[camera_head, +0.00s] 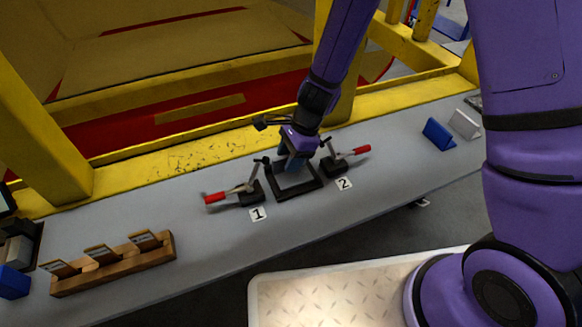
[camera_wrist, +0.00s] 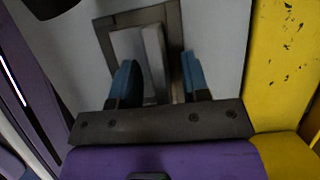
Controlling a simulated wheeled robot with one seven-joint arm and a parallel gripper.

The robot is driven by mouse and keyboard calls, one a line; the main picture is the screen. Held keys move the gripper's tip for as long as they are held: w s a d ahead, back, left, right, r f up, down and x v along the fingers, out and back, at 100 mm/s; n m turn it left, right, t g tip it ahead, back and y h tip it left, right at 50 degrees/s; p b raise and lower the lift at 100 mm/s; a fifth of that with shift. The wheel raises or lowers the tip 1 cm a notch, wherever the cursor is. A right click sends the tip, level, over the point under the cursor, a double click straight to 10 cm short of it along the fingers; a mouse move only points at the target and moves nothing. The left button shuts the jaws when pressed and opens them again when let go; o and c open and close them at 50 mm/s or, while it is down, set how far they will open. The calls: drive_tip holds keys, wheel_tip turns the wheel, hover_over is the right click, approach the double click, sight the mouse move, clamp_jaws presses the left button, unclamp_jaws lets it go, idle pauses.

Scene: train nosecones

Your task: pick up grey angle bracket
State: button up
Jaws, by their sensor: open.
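A grey angle bracket (camera_wrist: 152,55) lies inside a dark square frame (camera_wrist: 172,28) in the wrist view. My gripper (camera_wrist: 160,72) is open above it, with its two blue fingertips apart. Another light grey angled piece (camera_head: 464,124) stands at the right of the bench.
Red-handled clamps flank the frame at label 1 (camera_head: 247,194) and label 2 (camera_head: 338,163). A blue angled piece (camera_head: 438,134) is at the right. A wooden rack (camera_head: 115,265) stands at the left. A yellow beam (camera_head: 170,155) runs behind the grey bench (camera_head: 190,222).

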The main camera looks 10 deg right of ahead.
clamp_jaws()
drive_tip(key=shift+r, duration=0.1)
